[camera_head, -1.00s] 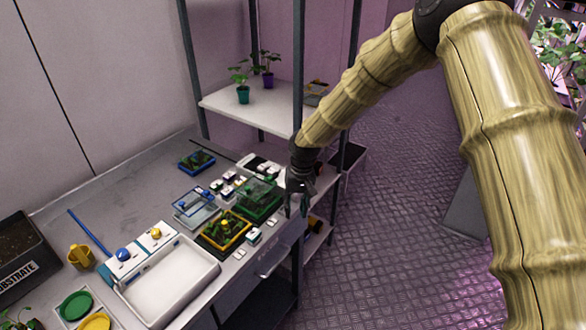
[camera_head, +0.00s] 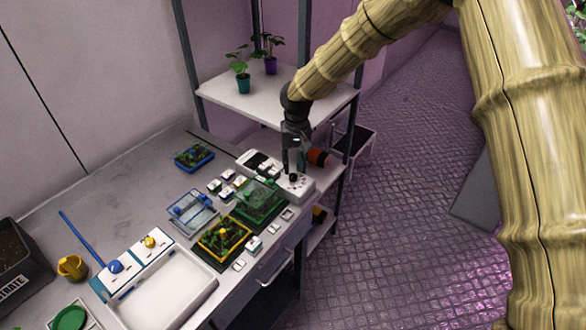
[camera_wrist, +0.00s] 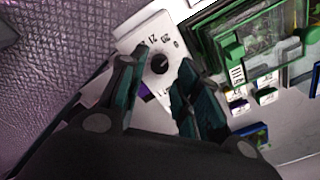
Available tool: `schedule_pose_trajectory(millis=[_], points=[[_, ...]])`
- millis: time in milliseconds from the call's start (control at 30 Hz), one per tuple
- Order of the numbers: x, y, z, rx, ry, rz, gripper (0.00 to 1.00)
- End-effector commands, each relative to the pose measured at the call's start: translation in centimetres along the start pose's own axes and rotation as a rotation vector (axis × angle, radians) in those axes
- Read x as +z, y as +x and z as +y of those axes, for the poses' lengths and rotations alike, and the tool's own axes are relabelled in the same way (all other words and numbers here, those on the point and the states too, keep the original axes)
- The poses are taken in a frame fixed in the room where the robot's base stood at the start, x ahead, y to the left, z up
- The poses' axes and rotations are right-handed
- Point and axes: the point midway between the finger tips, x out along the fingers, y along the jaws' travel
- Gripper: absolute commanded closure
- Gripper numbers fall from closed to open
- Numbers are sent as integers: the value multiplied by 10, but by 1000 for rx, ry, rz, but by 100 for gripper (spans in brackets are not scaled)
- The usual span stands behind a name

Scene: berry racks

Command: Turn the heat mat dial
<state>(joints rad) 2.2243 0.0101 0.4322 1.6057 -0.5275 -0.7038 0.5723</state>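The heat mat dial is a round black knob (camera_wrist: 160,64) with a pale pointer mark. It sits on a white control box (camera_wrist: 135,41) printed with numbers around the knob. In the head view the white box (camera_head: 302,190) lies at the right end of the bench, and the knob shows only as a dark spot under my gripper. My gripper (camera_wrist: 157,72) is open, pointing down, with one dark teal-padded finger on each side of the knob in the wrist view. I cannot tell whether either finger touches it.
A green-framed clear tray (camera_head: 278,210) stands close beside the control box. A yellow-rimmed seedling tray (camera_head: 245,240) and several small labelled blocks are nearby. A shelf post rises behind the gripper. An orange-red cylinder (camera_head: 318,157) is just right of it.

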Motion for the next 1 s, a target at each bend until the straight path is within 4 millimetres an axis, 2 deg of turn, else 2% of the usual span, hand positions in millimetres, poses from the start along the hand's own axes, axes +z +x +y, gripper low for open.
schedule_pose_trajectory(millis=[200,367,633,800,967,1000], points=[[-21,43,-1,-2,-2,-24,67],[-27,61,-2,-2,-5,-31,67],[-20,62,-2,-1,-6,-23,67],[-24,64,-2,-2,-5,-25,67],[-27,68,-2,-2,-5,-29,97],[-28,69,-2,-2,-5,-30,100]])
